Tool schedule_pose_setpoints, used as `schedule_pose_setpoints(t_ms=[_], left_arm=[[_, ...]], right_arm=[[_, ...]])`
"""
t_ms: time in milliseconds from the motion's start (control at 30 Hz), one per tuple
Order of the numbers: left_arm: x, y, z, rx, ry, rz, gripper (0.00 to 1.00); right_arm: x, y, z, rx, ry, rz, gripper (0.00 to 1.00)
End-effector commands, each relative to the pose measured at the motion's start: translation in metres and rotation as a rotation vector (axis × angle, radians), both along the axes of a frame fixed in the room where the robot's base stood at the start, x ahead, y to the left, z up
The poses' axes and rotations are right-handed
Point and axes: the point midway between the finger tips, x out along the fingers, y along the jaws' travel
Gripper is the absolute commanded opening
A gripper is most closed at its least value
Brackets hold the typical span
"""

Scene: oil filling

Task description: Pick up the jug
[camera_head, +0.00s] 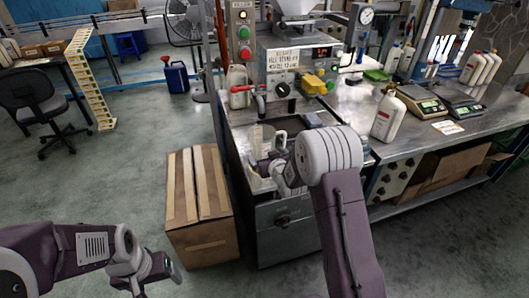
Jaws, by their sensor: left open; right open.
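A pale grey-white jug (261,136) with a handle at its right side stands at the front of the filling machine, partly hidden by my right gripper. My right gripper (258,170) is open, close in front of the jug's lower part; I cannot tell whether it touches it. My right arm reaches up from the bottom and hides part of the bench. My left gripper (172,272) is open and empty, low at the lower left above the floor, far from the jug.
The filling machine (290,58) stands behind the jug. A cardboard box (207,243) stands on the floor left of the bench. A blue canister (177,78) stands on the floor behind.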

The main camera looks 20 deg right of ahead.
Motion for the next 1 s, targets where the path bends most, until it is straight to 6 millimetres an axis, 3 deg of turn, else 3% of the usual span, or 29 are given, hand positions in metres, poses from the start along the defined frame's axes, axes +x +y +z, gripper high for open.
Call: schedule_pose_setpoints(t_ms=[100, 267, 500, 800, 1000], left_arm=[[0.000, 0.000, 0.001, 0.000, 0.000, 0.000, 0.77], [0.000, 0.000, 0.002, 0.000, 0.000, 0.000, 0.77], [0.000, 0.000, 0.004, 0.000, 0.000, 0.000, 0.77], [0.000, 0.000, 0.004, 0.000, 0.000, 0.000, 0.77], [0.000, 0.000, 0.004, 0.000, 0.000, 0.000, 0.77]], right_arm=[[0.013, 0.000, -0.005, 0.000, 0.000, 0.000, 1.00], [0.019, 0.000, -0.008, 0.000, 0.000, 0.000, 1.00], [0.056, -0.002, -0.025, 0.000, -0.001, 0.000, 1.00], [0.063, -0.002, -0.028, 0.000, 0.000, 0.000, 1.00], [0.063, -0.001, -0.027, 0.000, -0.001, 0.000, 0.48]])
